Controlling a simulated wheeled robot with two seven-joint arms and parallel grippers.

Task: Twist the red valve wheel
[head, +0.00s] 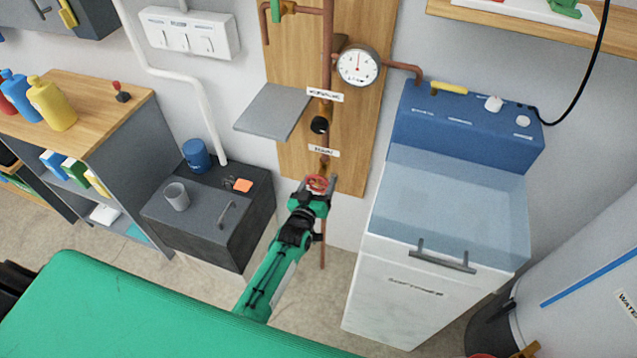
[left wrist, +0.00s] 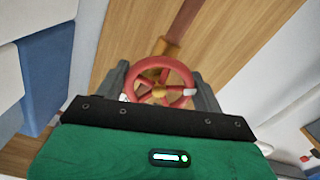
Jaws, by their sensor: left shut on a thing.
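The red valve wheel (head: 317,183) sits low on a copper pipe in front of the wooden board. In the left wrist view the red wheel (left wrist: 160,82) shows as a spoked ring with a brass centre, and a white mark lies on its right side. My left gripper (head: 319,187) has reached the wheel from below. In the left wrist view its two grey fingers (left wrist: 162,88) stand on either side of the rim and are shut on the wheel. My right gripper is not in view.
A pressure gauge (head: 358,65) and a grey shelf (head: 272,111) are above the wheel. A dark cabinet (head: 205,215) stands to the left, and a white softener unit with a blue top (head: 440,215) stands close on the right. Floor shows between them.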

